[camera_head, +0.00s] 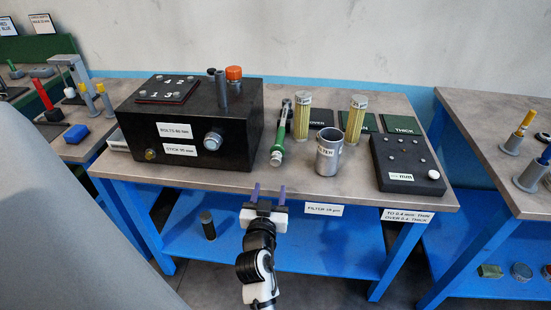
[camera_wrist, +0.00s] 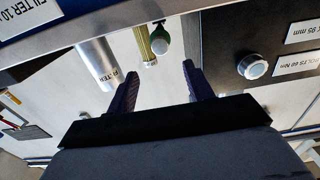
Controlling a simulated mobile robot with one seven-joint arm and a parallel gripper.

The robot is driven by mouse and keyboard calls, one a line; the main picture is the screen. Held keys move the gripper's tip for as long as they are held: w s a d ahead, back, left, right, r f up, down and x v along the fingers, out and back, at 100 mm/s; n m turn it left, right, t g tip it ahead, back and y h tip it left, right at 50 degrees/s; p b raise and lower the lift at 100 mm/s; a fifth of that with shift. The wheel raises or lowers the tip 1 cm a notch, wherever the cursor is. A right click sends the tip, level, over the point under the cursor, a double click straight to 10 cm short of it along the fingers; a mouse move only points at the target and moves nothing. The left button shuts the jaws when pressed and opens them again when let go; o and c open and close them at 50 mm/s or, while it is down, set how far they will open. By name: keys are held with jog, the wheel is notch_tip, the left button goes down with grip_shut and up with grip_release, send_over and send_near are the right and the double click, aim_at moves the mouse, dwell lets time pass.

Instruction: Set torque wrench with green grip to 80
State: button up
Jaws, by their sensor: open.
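The torque wrench with the green grip (camera_head: 281,129) lies on the grey tabletop, between the black box and a yellow filter element. Its green grip lies toward the front and its dark head toward the back. A small setting on it is too small to read. In the wrist view, where labels appear upside down, the wrench's rounded green end (camera_wrist: 161,40) shows at the top. My gripper (camera_head: 268,191) is open and empty in front of the table's front edge, apart from the wrench. Its two purple fingers also show in the wrist view (camera_wrist: 160,75).
The large black box (camera_head: 185,120) with knobs and labels stands left of the wrench. A metal filter cup (camera_head: 329,152) and yellow filter elements (camera_head: 301,117) stand to its right. A black gauge block (camera_head: 406,163) is at the table's right. The table's front edge lies between gripper and wrench.

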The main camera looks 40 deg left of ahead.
aim_at(275, 163)
jog(key=p+x, duration=0.4)
jog(key=x, duration=0.9)
jog(key=shift+d, duration=0.1)
jog(key=c, duration=1)
jog(key=shift+n, duration=1.6)
jog(key=o, duration=1)
